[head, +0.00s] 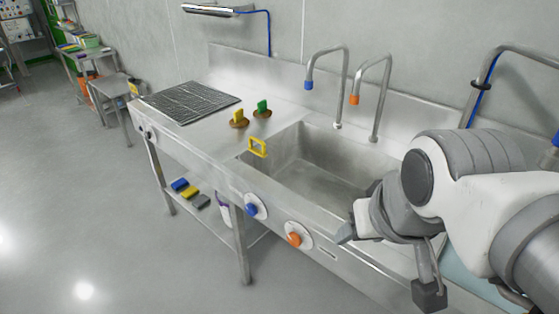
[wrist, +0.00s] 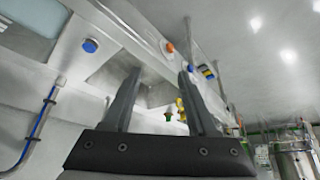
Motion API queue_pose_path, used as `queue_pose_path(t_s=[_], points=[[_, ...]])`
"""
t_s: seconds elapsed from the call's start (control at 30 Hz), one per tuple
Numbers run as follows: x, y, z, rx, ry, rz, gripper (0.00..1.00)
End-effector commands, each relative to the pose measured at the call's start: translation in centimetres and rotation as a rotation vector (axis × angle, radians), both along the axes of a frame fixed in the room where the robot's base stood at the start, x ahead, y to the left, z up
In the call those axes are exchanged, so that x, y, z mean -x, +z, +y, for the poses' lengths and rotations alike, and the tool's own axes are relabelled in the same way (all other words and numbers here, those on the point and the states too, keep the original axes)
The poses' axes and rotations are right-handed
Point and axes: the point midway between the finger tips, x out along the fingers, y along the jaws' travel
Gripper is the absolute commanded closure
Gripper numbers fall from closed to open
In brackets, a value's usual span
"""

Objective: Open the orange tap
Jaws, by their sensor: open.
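The orange tap knob (head: 294,240) sits on a round pale plate on the sink's front panel, right of a blue knob (head: 251,208). In the wrist view the orange knob (wrist: 169,47) shows beyond my fingertips, with the blue knob (wrist: 190,68) past it. A curved spout with an orange tip (head: 355,99) stands behind the basin. My gripper (head: 346,233) is right of the orange knob and apart from it, partly hidden by my arm. In the wrist view my gripper (wrist: 160,74) has its fingers spread with nothing between them.
A blue-tipped spout (head: 309,85) stands beside the orange-tipped one. A yellow frame (head: 257,147) is at the basin edge (head: 240,160). Yellow and green items stand on the counter. Another blue knob (wrist: 89,45) is near in the wrist view. Floor (head: 110,235) before the sink is clear.

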Motion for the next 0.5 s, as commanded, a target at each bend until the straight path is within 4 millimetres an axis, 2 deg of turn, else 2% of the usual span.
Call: queue_pose_path(t_s=[0.03, 0.13, 0.17, 0.5], points=[[-0.1, -0.2, 0.0, 0.003, 0.006, 0.007, 0.3], [-0.5, -1.2, 0.1, 0.025, 0.04, 0.046, 0.12], [-0.7, -1.6, 0.2, 0.037, 0.056, 0.066, 0.1], [-3.8, -9.0, 1.0, 0.28, 0.342, 0.365, 0.1]])
